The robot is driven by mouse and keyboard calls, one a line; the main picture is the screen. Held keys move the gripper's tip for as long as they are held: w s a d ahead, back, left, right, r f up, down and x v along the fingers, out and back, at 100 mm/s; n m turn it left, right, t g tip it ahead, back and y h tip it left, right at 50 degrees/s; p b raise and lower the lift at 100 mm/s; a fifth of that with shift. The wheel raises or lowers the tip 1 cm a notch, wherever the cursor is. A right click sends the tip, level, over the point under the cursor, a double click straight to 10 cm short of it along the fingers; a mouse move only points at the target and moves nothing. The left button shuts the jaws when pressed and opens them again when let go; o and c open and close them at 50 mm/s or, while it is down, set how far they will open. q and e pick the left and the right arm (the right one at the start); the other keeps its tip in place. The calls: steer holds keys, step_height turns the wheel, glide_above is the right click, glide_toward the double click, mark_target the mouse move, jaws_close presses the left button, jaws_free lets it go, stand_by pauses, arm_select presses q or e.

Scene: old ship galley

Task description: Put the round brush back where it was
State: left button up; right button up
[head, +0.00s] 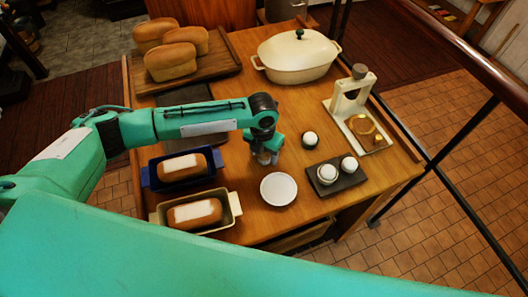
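My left gripper (266,156) points down over the middle of the table, behind the small white dish (278,190). Its fingertips are small and partly hidden by its own wrist, so I cannot tell whether it is open or holds something. No round brush can be made out for certain. A small round thing with a white top and dark rim (310,139) stands alone just right of the gripper, apart from it. Two white-topped round pieces (327,174) (348,164) sit on a dark tray (341,186) farther right. My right gripper is not in view.
On the wooden table (240,228) are a blue loaf pan (152,184), a cream loaf pan (234,203), a tray of loaves (218,72), a cream lidded pot (297,62) and a pale stand (340,108). A dark rail (440,40) runs along the right. Bare wood surrounds the dish.

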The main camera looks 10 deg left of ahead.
arm_select(q)
step_height(320, 180, up, 11)
steer(key=b, duration=0.3)
steer(key=shift+w+a, duration=0.1)
steer(key=shift+a, duration=0.05)
steer(key=shift+r, duration=0.65)
steer(key=shift+f, duration=0.1)
